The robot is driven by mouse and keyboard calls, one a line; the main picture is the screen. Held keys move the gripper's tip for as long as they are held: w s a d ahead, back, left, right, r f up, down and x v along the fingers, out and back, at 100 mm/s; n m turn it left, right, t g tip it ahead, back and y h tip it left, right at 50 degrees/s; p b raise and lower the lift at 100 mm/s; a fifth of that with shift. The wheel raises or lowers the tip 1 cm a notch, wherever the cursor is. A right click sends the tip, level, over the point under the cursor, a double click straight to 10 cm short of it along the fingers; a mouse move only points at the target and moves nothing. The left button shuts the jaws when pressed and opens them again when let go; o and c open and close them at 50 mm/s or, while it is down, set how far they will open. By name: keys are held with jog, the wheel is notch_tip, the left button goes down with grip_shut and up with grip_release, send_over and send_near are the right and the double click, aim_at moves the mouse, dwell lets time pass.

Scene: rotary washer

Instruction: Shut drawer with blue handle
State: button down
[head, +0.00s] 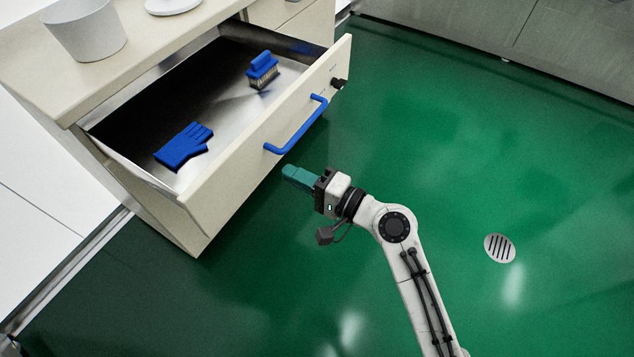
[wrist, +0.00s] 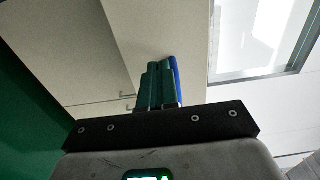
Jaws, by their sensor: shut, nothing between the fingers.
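The drawer (head: 262,147) with the blue handle is pulled well out of the cream cabinet in the head view. The blue handle (head: 298,131) is a bar on its front panel. A blue glove (head: 184,147) and a blue brush (head: 262,70) lie inside it. My gripper (head: 290,174) is shut and empty, its teal fingers just in front of the panel, near the handle's lower left end. I cannot tell whether they touch. In the wrist view the fingers (wrist: 157,85) point at a cream surface, with a strip of the blue handle (wrist: 175,77) beside them on the right.
A grey-white bucket (head: 84,30) and a white dish (head: 172,5) stand on the countertop. A black knob (head: 339,84) is on the panel's right end. The green floor is open to the right, with a round drain (head: 500,248). Grey cabinets (head: 560,45) line the back.

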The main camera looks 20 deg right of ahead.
aim_at(260, 158)
jog(key=x, duration=0.6)
dwell(0.3)
